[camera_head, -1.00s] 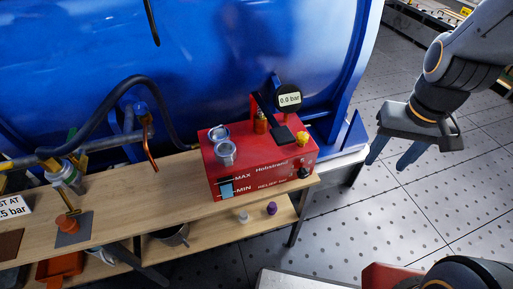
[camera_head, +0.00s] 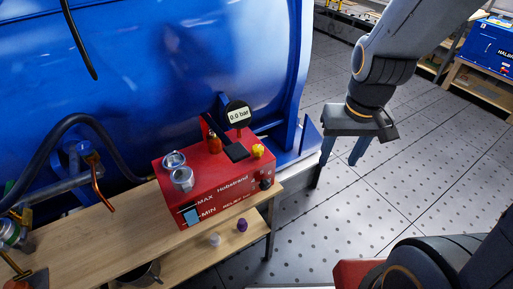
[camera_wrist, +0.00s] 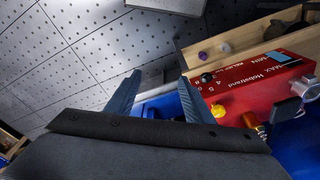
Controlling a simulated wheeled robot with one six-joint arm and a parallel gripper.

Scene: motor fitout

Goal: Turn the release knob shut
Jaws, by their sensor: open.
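The red hand pump box (camera_head: 222,195) stands on the wooden bench, its white-lettered front facing out. A black knob (camera_head: 265,184) sits at the right end of that front, and a yellow knob (camera_head: 258,151) is on top near the right end. I cannot tell by marking which is the release knob. Both also show in the wrist view, the black knob (camera_wrist: 207,78) and the yellow knob (camera_wrist: 218,110). My gripper (camera_head: 336,172) is open and empty, right of the pump and apart from it. In the wrist view the right finger of my gripper (camera_wrist: 160,76) is nearest the knobs.
A gauge (camera_head: 239,115) reading 0.0 bar and a black lever stand on the pump. Two metal cups (camera_head: 182,179) are at its left. The blue tank (camera_head: 180,60) rises behind. A purple item (camera_head: 242,225) and a white one (camera_head: 215,240) sit on the lower shelf. Floor right of the bench is clear.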

